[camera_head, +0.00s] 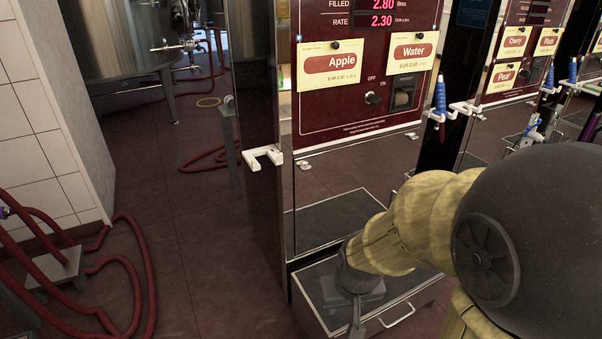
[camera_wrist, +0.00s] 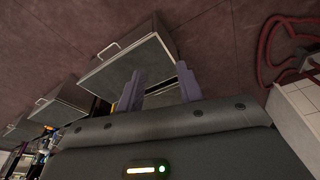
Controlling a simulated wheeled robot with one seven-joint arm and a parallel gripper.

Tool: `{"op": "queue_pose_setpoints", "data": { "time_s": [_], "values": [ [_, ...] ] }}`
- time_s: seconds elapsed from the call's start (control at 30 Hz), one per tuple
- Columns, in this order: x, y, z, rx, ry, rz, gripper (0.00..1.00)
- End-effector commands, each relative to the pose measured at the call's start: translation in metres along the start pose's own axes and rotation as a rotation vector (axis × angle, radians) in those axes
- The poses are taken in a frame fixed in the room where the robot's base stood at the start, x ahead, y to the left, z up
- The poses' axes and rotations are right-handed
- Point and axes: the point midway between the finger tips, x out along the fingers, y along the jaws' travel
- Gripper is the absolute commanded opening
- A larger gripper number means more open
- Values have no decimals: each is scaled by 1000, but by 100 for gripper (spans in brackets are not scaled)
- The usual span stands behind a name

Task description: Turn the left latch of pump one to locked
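Pump one (camera_head: 362,118) has a maroon front panel with Apple and Water labels. A small silver latch (camera_head: 305,166) sits at the panel's lower left edge; it is too small to tell whether it is locked. Another small latch (camera_head: 411,136) sits at the lower right edge. My gripper (camera_head: 357,318) points down over the low steel cabinet in front of the pump, well below and to the right of the left latch. In the wrist view its two fingers (camera_wrist: 160,72) are apart with nothing between them. The left latch is not discernible in the wrist view.
A white nozzle holder (camera_head: 262,158) juts from the pump's left side. The cabinet has a handle (camera_head: 397,315). A blue nozzle (camera_head: 440,98) hangs at the right. Red hoses (camera_head: 133,262) lie on the floor at left. The floor left of the pump is partly clear.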

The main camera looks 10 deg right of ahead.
Motion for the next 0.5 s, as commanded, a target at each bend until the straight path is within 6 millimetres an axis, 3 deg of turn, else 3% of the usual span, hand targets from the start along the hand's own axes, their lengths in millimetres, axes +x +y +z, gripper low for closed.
{"op": "queue_pose_setpoints", "data": {
  "time_s": [0.13,0.23,0.3,0.37,0.5],
  "values": [
    [0,0,0,0,0,0,36],
    [1,1,-1,0,5,1,53],
    [3,3,-6,-1,24,5,53],
    [8,6,-16,-4,57,13,53],
    [22,20,-54,-24,201,35,53]
  ]
}}
